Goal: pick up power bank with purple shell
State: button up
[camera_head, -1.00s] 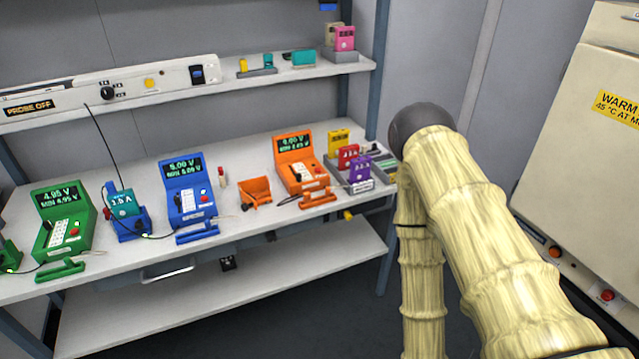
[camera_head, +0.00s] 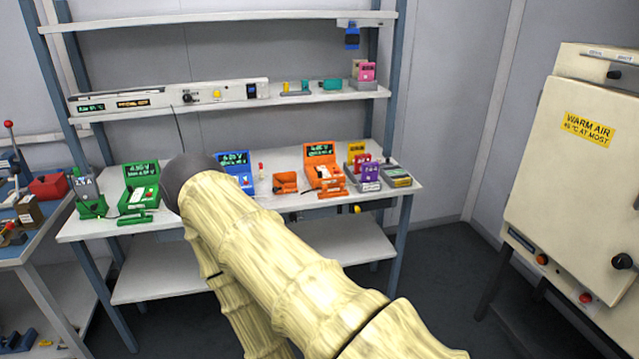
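The purple-shelled power bank (camera_head: 370,171) stands upright at the right end of the white workbench (camera_head: 400,203), in a grey holder. A red one (camera_head: 361,159) and a yellow one (camera_head: 355,149) stand just behind it. My arm crosses the middle of the view in a pale yellow ribbed sleeve and hides part of the bench around the blue tester. My gripper is not in view, so its state does not show.
Green (camera_head: 139,190), blue (camera_head: 236,170) and orange (camera_head: 322,168) testers stand along the bench. A shelf (camera_head: 300,97) runs above it. A cream warm-air cabinet (camera_head: 570,170) stands at right. Another bench (camera_head: 50,225) with tools is at left. Floor between bench and cabinet is clear.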

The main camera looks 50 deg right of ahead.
aim_at(370, 169)
jog(key=u, duration=0.15)
jog(key=i, duration=1)
jog(key=z, duration=0.75)
jog(key=i, duration=1)
jog(key=z, duration=1)
